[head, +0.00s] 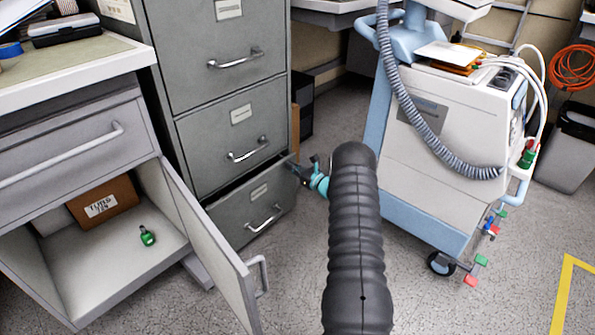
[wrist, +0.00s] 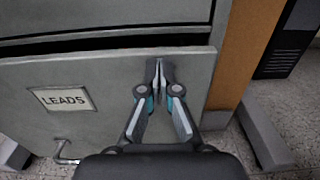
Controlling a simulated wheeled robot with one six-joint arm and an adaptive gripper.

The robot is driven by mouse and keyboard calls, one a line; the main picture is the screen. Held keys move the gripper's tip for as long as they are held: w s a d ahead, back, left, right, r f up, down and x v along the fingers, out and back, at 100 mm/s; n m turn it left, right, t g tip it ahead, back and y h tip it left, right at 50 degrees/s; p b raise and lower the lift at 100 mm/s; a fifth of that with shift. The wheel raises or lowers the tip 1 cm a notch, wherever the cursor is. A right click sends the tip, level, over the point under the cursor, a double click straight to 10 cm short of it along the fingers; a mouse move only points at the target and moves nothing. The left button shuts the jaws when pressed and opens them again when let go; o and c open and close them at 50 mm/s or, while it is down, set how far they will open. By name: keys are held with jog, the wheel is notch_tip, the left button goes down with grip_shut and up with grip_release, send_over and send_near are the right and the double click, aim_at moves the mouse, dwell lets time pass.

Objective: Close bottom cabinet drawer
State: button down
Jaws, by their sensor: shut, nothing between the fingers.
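The grey filing cabinet (head: 222,85) stands left of centre in the head view. Its bottom drawer (head: 247,210) sticks out a little, with a dark gap along its top edge; it has a metal handle and a label. In the wrist view the drawer front (wrist: 60,125) fills the left and middle, with a label reading LEADS (wrist: 63,99). My gripper (head: 297,168) is at the upper right corner of the drawer front. In the wrist view my gripper (wrist: 158,68) is shut and empty, its tips at the drawer's top edge; I cannot tell whether they touch.
A white cabinet with an open door (head: 215,250) stands at the left, holding a cardboard box (head: 103,201) and a small green item (head: 147,236). A wheeled medical machine (head: 440,150) stands to the right.

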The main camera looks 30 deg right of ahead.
jog(key=shift+w, duration=0.15)
jog(key=b+x, duration=0.5)
jog(key=shift+w+a+r, duration=0.1)
jog(key=shift+w+r, duration=0.05)
dwell(0.4)
